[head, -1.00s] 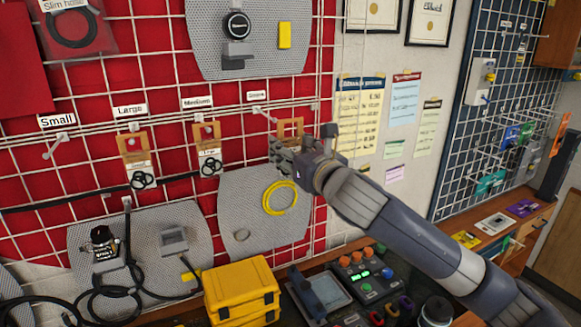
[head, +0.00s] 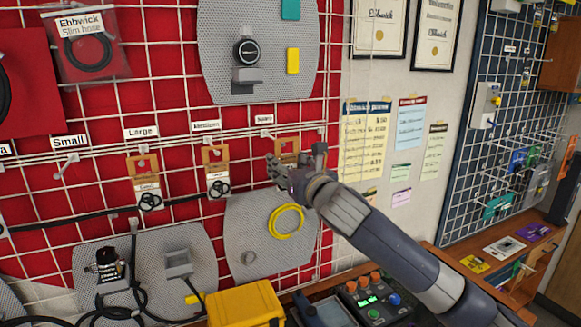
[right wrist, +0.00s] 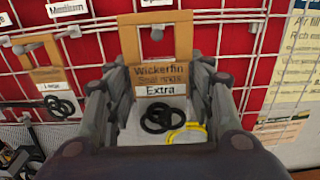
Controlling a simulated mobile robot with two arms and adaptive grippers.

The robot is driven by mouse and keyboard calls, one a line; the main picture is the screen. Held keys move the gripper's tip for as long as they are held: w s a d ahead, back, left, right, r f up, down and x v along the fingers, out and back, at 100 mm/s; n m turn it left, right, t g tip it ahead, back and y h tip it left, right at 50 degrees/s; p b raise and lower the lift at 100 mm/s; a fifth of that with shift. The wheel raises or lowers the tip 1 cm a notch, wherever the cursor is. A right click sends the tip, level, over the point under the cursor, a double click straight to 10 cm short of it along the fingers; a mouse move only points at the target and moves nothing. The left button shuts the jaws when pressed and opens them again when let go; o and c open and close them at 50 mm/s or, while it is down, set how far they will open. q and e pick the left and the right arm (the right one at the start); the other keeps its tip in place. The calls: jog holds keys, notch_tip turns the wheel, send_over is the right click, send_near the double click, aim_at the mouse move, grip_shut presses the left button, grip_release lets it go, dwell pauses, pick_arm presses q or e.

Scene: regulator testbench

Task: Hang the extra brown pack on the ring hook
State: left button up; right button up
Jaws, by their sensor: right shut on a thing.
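The extra brown pack (head: 288,146) has a brown card header with a cut-out, and its label reads "Extra" in the right wrist view (right wrist: 158,42). My right gripper (head: 277,170) is shut on the pack below its header, with fingers on both sides (right wrist: 160,85). Black rings show on the pack's lower part. The pack is upright in front of the red grid wall. A hook (head: 268,133) under the fourth label is just left of the header; I cannot tell whether it passes through the cut-out. My left gripper is out of view.
Similar brown packs hang under the Large (head: 148,190) and Medium (head: 217,180) labels, left of my gripper. The Small hook (head: 65,165) is empty. A yellow coil (head: 287,221) is on a grey panel below. A yellow case (head: 245,305) stands on the bench.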

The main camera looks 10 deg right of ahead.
jog(key=shift+w+a+f, duration=0.1)
jog(key=shift+w+a, duration=0.1)
jog(key=shift+w, duration=0.7)
jog(key=shift+w+a+f, duration=0.1)
jog(key=shift+w+a, duration=0.05)
jog(key=shift+w, duration=0.7)
jog(key=shift+w+f, duration=0.25)
jog(key=shift+w, duration=0.25)
jog(key=o, duration=1)
jog(key=shift+c, duration=0.2)
